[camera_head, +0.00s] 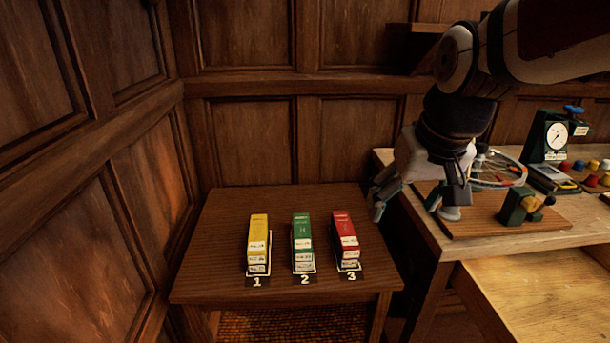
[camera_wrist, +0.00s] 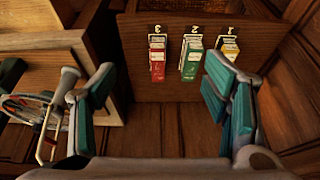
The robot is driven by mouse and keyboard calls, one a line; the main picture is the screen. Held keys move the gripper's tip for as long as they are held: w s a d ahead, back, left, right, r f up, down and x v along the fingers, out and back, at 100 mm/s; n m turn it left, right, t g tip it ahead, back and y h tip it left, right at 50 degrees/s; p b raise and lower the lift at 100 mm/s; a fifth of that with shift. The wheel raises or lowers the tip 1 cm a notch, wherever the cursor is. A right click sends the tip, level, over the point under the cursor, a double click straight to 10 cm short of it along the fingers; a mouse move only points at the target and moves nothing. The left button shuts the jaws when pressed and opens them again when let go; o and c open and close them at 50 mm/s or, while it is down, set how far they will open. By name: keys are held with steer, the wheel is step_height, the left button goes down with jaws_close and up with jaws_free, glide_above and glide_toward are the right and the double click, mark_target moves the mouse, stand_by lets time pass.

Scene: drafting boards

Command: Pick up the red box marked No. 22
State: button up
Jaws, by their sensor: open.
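A red box (camera_head: 344,227) with a white label lies on a small dark wooden table (camera_head: 225,288), at the spot marked 3, on the right of a row of boxes. The number on its label is too small to read. In the wrist view the red box (camera_wrist: 157,62) is upside down, beyond the gap between my fingers and left of its middle. My gripper (camera_head: 410,205) is open and empty, up and to the right of the red box, near the workbench edge. In the wrist view its teal-padded fingers (camera_wrist: 160,95) are spread wide, touching nothing.
A green box (camera_head: 302,232) stands at mark 2 and a yellow box (camera_head: 258,231) at mark 1. A workbench (camera_head: 500,246) at right holds a wheel (camera_head: 499,168), a dial gauge (camera_head: 556,138) and a small green vise (camera_head: 520,206). Panelled walls close the left and back.

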steer(key=w+f+b, duration=0.1)
steer(key=w+f, duration=0.3)
steer(key=w, duration=0.4)
steer(key=w+f+b, duration=0.1)
steer(key=w+f, duration=0.3)
steer(key=w, duration=0.3)
steer(key=b, duration=0.2)
glide_toward(345, 229)
steer(key=x, duration=1)
steer(key=shift+w+f+b, duration=0.15)
steer(key=shift+f+b, duration=0.15)
steer(key=shift+b, duration=0.1)
steer(key=c, duration=1.4)
steer(key=shift+r, duration=0.1)
steer(key=shift+c, duration=0.2)
